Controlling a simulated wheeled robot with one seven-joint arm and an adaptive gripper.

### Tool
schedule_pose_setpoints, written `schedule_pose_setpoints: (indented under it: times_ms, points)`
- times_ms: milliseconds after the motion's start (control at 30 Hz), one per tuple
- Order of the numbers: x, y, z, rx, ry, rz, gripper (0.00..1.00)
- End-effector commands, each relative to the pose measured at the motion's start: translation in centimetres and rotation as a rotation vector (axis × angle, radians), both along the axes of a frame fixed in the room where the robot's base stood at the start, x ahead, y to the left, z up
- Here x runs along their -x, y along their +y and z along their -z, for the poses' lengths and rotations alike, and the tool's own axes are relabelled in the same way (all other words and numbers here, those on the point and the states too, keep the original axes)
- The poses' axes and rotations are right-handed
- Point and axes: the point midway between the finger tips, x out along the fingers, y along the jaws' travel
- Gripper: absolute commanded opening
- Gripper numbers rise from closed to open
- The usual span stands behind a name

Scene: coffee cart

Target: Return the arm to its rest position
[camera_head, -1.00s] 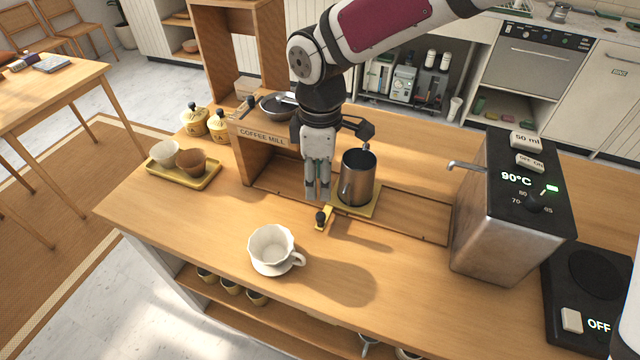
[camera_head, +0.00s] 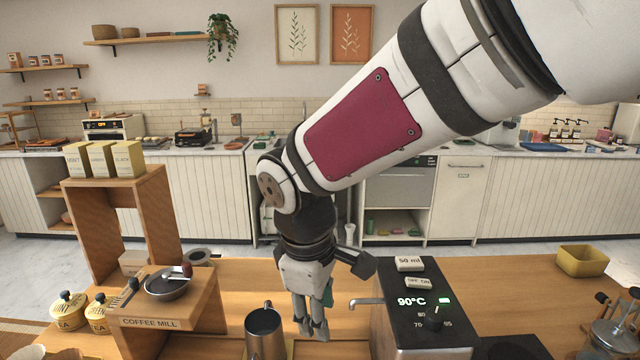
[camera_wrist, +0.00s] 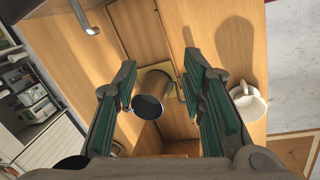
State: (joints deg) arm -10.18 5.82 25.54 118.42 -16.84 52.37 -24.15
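My gripper (camera_head: 312,330) hangs down from the raised arm above the wooden counter (camera_head: 520,270). The steel cup (camera_wrist: 150,104) shows beyond the fingers, on the counter below.
The coffee mill (camera_head: 160,325) stands left of the gripper. The dispenser (camera_head: 420,305) with its spout is close on the right. A white dripper cup (camera_wrist: 247,105) stands on the counter in the wrist view. A yellow bin (camera_head: 583,261) is at the right.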

Motion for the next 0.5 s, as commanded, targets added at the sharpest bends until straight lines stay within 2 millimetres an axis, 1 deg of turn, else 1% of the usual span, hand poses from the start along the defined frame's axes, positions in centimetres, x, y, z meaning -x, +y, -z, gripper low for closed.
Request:
schedule_pose_setpoints:
  times_ms: [33,200,267,400,500]
  points:
    - [0.5,-2.0,-1.3,-0.007,-0.032,0.076,0.38]
    - [2.9,-7.9,-4.4,-0.062,-0.114,0.345,0.38]
    - [4.0,-9.8,-5.3,-0.089,-0.141,0.44,0.38]
    - [6.9,-13.6,-6.9,-0.173,-0.203,0.656,0.38]
    - [9.2,-15.9,-7.6,-0.246,-0.242,0.805,0.38]
